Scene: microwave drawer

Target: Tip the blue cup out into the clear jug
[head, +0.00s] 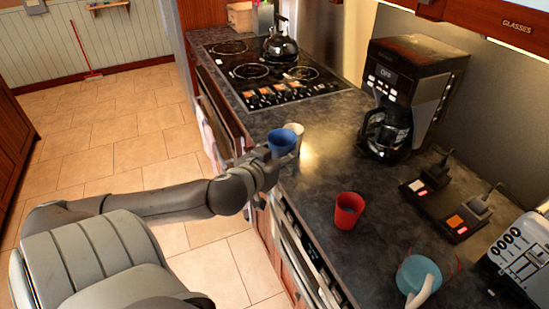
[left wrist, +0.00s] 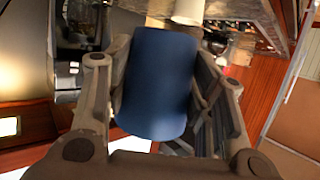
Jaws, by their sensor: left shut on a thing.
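The blue cup (head: 282,142) is in my left gripper (head: 270,163) above the counter's front edge, in the head view. In the left wrist view the blue cup (left wrist: 155,85) fills the middle, between the two fingers, which are shut on it. A light-blue vessel with a pale handle (head: 416,272) stands at the front right of the counter. Faint reddish lines show beside it, and I cannot tell whether it is the clear jug. My right gripper is in neither view.
A white cup (head: 296,131) is just behind the blue cup. A red cup (head: 348,211) stands on the dark counter (head: 310,185) between my gripper and the light-blue vessel. A coffee maker (head: 412,85) with a glass carafe (head: 387,135), switch box (head: 441,205) and toaster (head: 522,258) line the back.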

